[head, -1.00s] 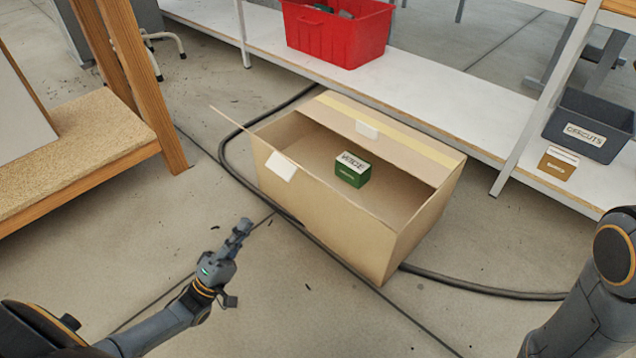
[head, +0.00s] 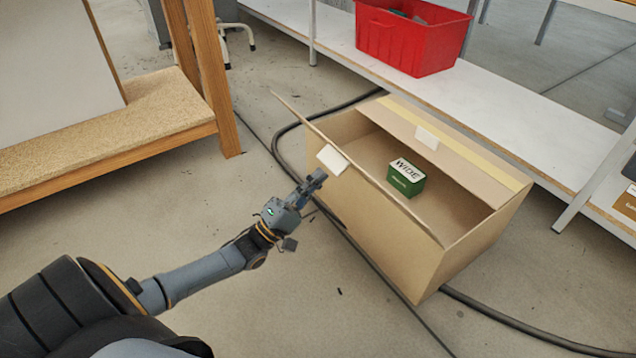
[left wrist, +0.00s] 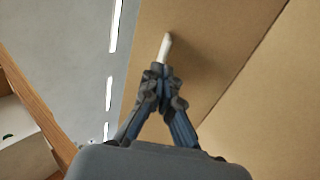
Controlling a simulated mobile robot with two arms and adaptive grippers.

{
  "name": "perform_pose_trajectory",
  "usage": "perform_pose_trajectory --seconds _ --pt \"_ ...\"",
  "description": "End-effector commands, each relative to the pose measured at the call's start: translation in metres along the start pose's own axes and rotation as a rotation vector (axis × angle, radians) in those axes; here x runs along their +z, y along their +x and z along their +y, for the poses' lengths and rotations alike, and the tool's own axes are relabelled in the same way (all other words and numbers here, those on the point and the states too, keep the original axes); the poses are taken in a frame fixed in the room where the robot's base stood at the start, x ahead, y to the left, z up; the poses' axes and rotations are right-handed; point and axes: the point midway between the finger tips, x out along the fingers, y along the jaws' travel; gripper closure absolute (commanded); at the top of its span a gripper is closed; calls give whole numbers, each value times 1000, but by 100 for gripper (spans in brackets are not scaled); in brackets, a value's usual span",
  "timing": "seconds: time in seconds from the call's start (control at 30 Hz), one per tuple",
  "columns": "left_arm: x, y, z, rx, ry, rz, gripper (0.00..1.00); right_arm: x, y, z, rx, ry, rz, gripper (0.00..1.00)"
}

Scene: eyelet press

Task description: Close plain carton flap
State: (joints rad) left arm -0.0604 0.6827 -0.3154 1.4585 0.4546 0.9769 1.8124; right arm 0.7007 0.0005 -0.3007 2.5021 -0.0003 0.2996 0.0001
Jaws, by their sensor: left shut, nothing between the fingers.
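An open cardboard carton (head: 400,250) stands on the floor. Its plain flap (head: 375,180) is on the near-left side, raised at a slant, with a white tab (head: 333,159) at its edge. The opposite flap (head: 470,165) has a yellow strip and its own white tab (head: 427,138). My left gripper (head: 317,180) is shut and empty, just below and left of the plain flap's tab. In the left wrist view the closed fingertips (left wrist: 160,72) are close to a white tab (left wrist: 166,46) on brown cardboard; I cannot tell if they touch. My right gripper is out of view.
A green box marked WIDE (head: 407,177) sits inside the carton. A black cable (head: 525,325) runs around the carton. A white shelf (head: 520,120) with a red bin (head: 412,38) stands behind. A wooden bench (head: 110,145) is at left.

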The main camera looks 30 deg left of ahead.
Motion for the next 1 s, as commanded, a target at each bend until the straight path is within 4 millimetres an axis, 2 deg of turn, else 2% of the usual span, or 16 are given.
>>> perform_pose_trajectory --seconds 0.13,0.57,0.77,1.0 --pt "0 8 0 1 0 -1 100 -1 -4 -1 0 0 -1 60" --pt "0 10 2 -4 0 -1 100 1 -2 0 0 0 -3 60" --pt "0 16 7 -33 1 -1 100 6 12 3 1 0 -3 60" --pt "0 28 14 -109 1 -1 100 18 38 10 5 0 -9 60"
